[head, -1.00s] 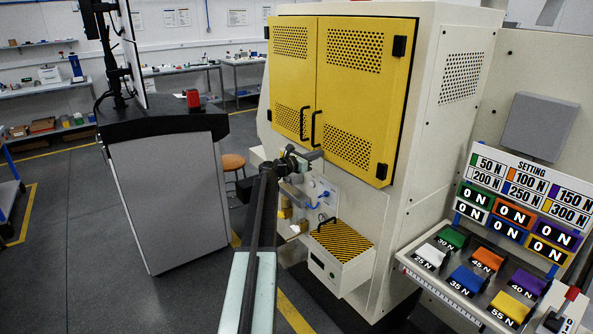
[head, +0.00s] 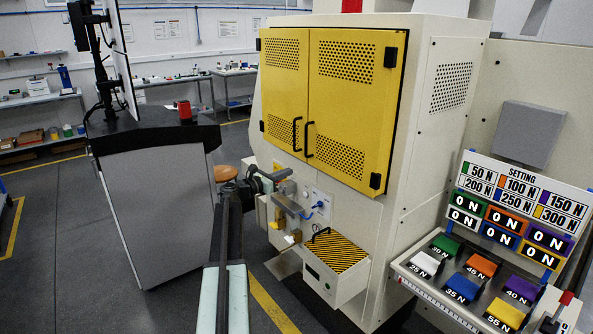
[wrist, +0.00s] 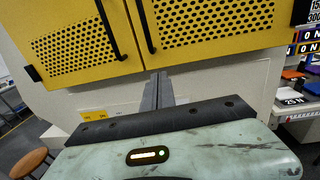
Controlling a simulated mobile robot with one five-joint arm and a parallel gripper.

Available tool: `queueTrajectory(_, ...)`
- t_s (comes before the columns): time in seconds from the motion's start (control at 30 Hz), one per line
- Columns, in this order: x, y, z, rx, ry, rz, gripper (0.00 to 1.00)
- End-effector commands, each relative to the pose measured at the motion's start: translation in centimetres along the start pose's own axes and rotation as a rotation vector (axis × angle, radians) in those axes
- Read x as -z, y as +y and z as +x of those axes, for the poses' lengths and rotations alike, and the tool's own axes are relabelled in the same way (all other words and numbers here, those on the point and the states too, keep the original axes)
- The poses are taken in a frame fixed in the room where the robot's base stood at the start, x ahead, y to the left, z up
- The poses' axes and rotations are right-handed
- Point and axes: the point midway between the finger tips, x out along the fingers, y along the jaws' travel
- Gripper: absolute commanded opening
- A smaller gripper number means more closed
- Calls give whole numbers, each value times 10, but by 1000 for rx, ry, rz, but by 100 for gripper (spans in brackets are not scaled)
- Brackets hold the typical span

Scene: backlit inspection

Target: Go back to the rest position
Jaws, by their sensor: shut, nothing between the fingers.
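My gripper (head: 283,174) is in front of the cream machine (head: 424,150), below its yellow doors (head: 331,105), in the head view. In the wrist view, my gripper (wrist: 158,88) has its two dark fingers together with nothing between them. They point at the cream panel under the yellow doors (wrist: 205,30). The door handles show above the fingertips. My arm reaches up from the bottom of the head view and is bent at the wrist.
A drawer with a striped top (head: 339,252) juts from the machine's lower front. A grey console (head: 157,200) stands left. A bench of coloured weights (head: 468,285) is at right. A brown stool (head: 225,173) stands behind my arm. Open floor lies at lower left.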

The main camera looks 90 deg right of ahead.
Motion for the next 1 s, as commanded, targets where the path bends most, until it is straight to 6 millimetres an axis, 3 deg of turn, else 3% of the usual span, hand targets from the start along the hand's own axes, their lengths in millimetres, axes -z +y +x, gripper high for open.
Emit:
queueTrajectory(0.13, 0, 1, -15, -1, 0, 0, 0)
queueTrajectory(0.47, 0, 3, -18, -2, 0, 0, 0)
queueTrajectory(0.57, 0, 14, -30, -21, 0, 0, 0)
queueTrajectory(0.67, 0, 51, -72, -83, 0, 0, 0)
queueTrajectory(0.77, 0, 102, -142, -180, 1, 1, 0)
queueTrajectory(0.9, -2, 156, -254, -322, -7, -2, 0)
queueTrajectory(1.0, -9, 183, -338, -431, -41, -14, 0)
